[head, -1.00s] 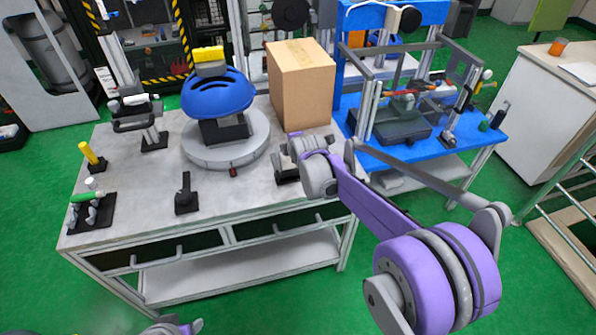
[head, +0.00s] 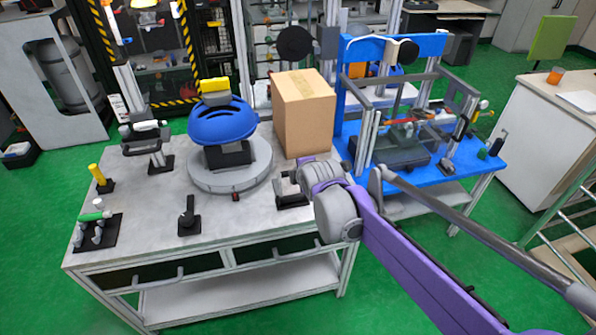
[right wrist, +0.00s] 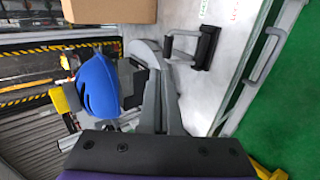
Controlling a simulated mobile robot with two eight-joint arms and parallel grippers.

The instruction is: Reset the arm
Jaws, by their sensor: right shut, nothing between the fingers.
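My right arm comes in from the right in the head view, with its purple and grey wrist above the front right part of the grey workbench (head: 140,215). In the right wrist view my right gripper (right wrist: 158,80) is shut with nothing in it, its grey fingers beyond a dark palm. Its fingers are hard to make out in the head view. It touches nothing that I can see. The blue helmet (head: 222,122) sits on a round grey turntable (head: 233,180) to the left of my wrist; it also shows in the right wrist view (right wrist: 97,85). My left gripper is not in view.
A cardboard box (head: 305,115) stands behind my wrist. A black handle stand (head: 290,190) is close beside it. A blue frame rig (head: 465,170) stands to the right. Small tools on stands, including a yellow-handled one (head: 97,175), line the bench's left side.

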